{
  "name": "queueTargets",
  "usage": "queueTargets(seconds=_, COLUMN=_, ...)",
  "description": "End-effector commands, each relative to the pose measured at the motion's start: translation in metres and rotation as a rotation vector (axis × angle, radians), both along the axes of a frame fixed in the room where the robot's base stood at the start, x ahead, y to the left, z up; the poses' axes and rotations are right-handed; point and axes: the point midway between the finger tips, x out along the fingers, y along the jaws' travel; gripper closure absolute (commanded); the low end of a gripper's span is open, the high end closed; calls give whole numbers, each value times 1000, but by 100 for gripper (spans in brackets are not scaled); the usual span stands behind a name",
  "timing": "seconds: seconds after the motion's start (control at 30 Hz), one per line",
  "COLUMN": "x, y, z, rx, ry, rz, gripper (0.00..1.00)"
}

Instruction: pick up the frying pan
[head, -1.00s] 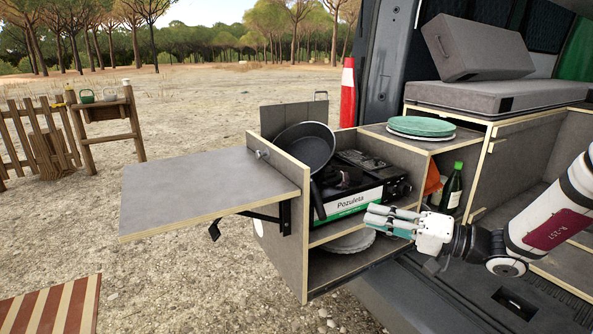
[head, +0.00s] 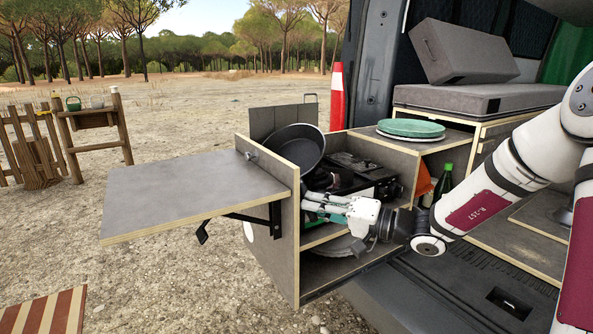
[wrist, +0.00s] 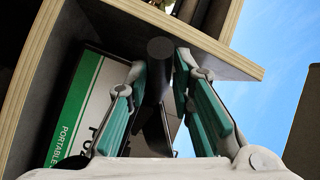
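The black frying pan (head: 298,148) leans tilted on the stove in the open kitchen box, its bowl raised above the box's left wall in the head view. Its handle hangs down at the stove's front and is mostly hidden by my gripper (head: 312,206) there. In the wrist view the dark handle (wrist: 160,85) stands between the two teal-padded fingers of my gripper (wrist: 161,62). The fingers are apart, one on each side of the handle, with the tips close to it. Whether either finger touches it is unclear.
The portable stove's box (wrist: 75,115) is close behind the fingers. The kitchen box's left wall (head: 272,235) and lower shelf (head: 322,236) border the gripper. A fold-out table (head: 185,195) lies left. Green plates (head: 411,128) and a green bottle (head: 444,178) are to the right.

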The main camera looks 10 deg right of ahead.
Motion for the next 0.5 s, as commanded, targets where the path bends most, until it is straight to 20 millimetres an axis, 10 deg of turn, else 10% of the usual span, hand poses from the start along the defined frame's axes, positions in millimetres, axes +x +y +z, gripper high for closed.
queueTargets(seconds=0.5, x=1, y=1, z=1, rx=0, ry=-3, rz=-1, gripper=100)
